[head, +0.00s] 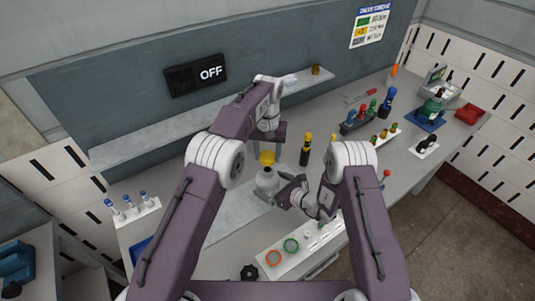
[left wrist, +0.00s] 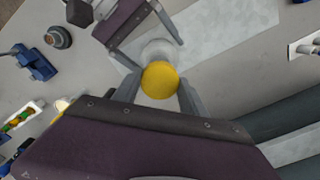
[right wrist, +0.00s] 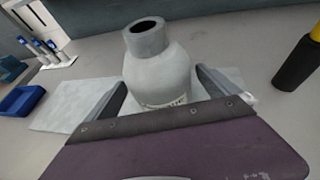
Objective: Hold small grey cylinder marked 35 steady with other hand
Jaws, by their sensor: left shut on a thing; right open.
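The small grey cylinder (head: 265,181) stands upright on a pale mat on the bench; in the right wrist view its body (right wrist: 158,80) shows a bare grey neck with a dark hole. Its lettering is too small to read. My left gripper (head: 267,150) is shut on a yellow cap (head: 267,158), held above the neck; from the left wrist view the cap (left wrist: 160,80) covers part of the cylinder. My right gripper (right wrist: 160,95) is open, with one finger on each side of the cylinder's body and gaps visible between.
A black cylinder with a yellow top (head: 305,150) stands to the right. A white tray with coloured rings (head: 300,262) is in front. A rack of blue-topped vials (head: 133,210) and a blue tray (right wrist: 20,101) are to the left. An OFF sign (head: 195,75) hangs behind.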

